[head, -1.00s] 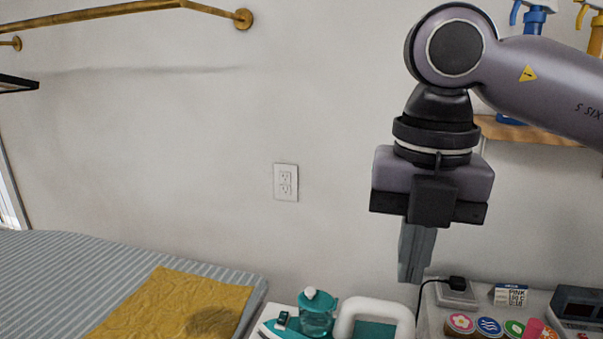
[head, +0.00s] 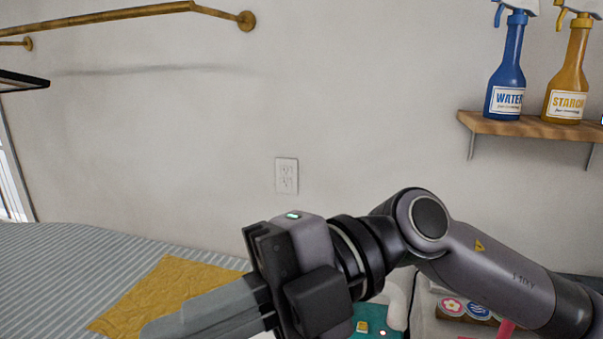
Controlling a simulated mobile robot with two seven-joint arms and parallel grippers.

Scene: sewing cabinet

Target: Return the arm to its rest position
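My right arm (head: 490,275) comes in from the lower right in the head view. Its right gripper (head: 165,328) points left and slightly down, in front of the striped ironing surface and the yellow cloth. The two grey fingers lie close against each other, with nothing visible between them, and their tips reach the lower edge of the picture. My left gripper is not in view.
A yellow cloth (head: 165,285) lies on the striped ironing surface (head: 70,265). The teal-and-white iron (head: 397,300) is mostly hidden behind my arm. Round coloured pieces (head: 465,308) lie at right. Blue (head: 507,65) and yellow (head: 568,70) bottles stand on a wall shelf (head: 530,127).

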